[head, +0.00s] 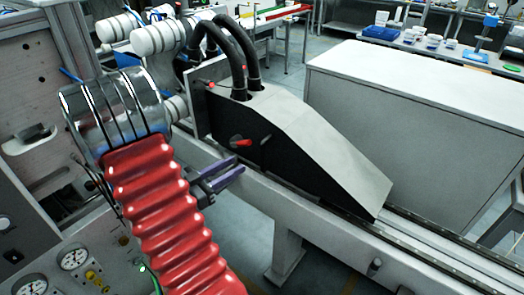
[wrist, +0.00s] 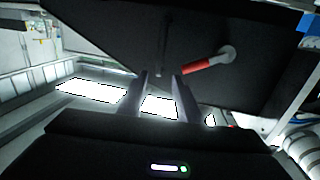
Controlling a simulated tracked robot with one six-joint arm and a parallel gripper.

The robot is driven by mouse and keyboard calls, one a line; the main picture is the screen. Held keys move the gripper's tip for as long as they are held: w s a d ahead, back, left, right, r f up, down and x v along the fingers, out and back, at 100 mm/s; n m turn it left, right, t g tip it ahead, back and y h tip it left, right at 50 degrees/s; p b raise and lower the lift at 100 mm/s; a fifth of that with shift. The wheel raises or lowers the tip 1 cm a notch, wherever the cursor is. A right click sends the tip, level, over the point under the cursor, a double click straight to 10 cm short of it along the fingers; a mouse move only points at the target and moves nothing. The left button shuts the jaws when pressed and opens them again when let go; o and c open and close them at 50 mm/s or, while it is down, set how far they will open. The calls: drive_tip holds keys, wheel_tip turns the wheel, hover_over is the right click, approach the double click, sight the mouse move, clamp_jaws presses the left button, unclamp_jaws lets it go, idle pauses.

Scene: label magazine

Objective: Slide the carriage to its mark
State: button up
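The carriage (head: 290,135) is a wedge-shaped housing with a black side and a grey sloping top, seated on a long rail (head: 425,240) in the head view. A lever with a red grip (head: 242,143) is on its black side. The wrist view shows the carriage's dark side (wrist: 125,45) and the red grip (wrist: 200,66) on a grey pivot. My gripper (head: 234,168) has purple fingers and is open and empty, below the lever and apart from it. In the wrist view the fingertips (wrist: 161,77) are left of the grip. I cannot make out the mark.
Two black hoses (head: 238,60) run into the carriage's top. The rail is bare to the lower right, with a small dark knob (head: 374,266) on its front. A grey cabinet (head: 405,110) stands behind it. A panel with gauges (head: 75,259) is at the lower left.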

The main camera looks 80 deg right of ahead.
hover_over(262, 169)
drive_tip(key=shift+d, duration=0.35)
idle(0.5)
drive_tip(key=shift+c, duration=0.7)
clamp_jaws()
